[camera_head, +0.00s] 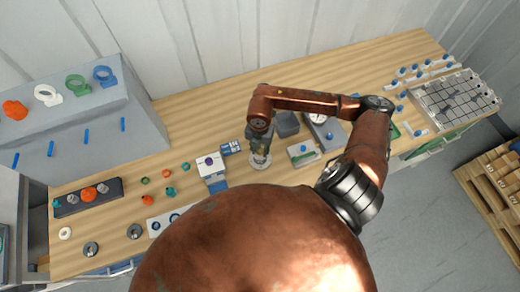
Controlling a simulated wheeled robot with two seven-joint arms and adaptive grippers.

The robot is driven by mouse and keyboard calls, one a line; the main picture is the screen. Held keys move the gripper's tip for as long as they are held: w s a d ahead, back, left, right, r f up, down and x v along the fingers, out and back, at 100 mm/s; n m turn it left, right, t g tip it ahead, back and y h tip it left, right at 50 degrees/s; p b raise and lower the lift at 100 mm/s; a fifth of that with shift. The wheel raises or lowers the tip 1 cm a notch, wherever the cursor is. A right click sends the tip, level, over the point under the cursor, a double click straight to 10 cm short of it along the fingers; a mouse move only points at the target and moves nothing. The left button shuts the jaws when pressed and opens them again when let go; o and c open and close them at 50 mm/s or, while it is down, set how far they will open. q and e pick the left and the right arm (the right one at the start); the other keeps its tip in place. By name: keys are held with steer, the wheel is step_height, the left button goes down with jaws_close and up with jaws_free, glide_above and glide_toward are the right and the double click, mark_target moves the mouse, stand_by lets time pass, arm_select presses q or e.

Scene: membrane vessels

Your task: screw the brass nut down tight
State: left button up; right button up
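My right gripper (261,147) points down over the middle of the wooden bench, at the end of a copper-coloured arm that comes in from the right. Right under it is a small round metal base (260,163), perhaps part of a vessel. The gripper hides most of what is there. I cannot make out the brass nut, nor whether the fingers are open or shut. My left gripper is not in view.
Left of the gripper stand a white-and-blue box (212,170) and several small coloured rings. A dark tray (66,210) of fittings lies at far left. Right of it are a dial device (322,128) and a white box (303,154). A gridded rack (458,103) is at far right.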

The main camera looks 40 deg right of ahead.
steer(key=o, duration=0.4)
step_height(320, 180, up, 12)
stand_by(0.6)
steer(key=shift+o, duration=0.4)
